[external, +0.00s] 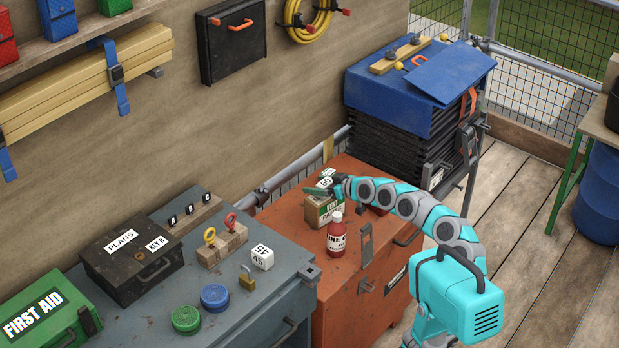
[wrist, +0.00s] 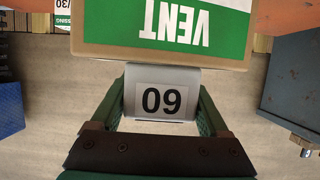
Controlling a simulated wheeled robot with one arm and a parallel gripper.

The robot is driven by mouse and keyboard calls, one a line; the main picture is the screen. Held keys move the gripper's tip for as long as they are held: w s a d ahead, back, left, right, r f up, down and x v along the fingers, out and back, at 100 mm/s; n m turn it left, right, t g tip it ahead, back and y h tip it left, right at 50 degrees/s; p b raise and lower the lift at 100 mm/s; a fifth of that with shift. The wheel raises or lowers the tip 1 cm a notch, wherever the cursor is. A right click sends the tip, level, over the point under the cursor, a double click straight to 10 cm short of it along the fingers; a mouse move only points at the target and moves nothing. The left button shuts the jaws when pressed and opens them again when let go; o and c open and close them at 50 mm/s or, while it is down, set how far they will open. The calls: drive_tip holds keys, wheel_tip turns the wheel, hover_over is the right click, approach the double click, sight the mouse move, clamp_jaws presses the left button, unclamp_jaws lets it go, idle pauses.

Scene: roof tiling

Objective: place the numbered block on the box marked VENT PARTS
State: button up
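The box marked VENT PARTS is a brown carton with a green and white label (external: 322,212) on the orange chest; its VENT lettering shows upside down at the top of the wrist view (wrist: 190,25). The numbered block (wrist: 161,101) is pale with a white label that looks like 09 as pictured. It is between the green fingers of my gripper (wrist: 161,110), which appear closed against its sides. In the external view my gripper (external: 322,188) and the white block (external: 325,182) are at the carton's top. I cannot tell whether the block touches the carton.
A red bottle (external: 336,234) stands close in front of the carton. The grey chest to the left holds another white numbered block (external: 262,257), a padlock (external: 247,278), green and blue lids, and a black PLANS case (external: 131,255). A blue-topped stack (external: 415,90) stands behind.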

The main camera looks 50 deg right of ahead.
drive_tip(key=shift+o, duration=1.4)
drive_tip(key=shift+r+p, duration=0.3)
drive_tip(key=v, duration=1.2)
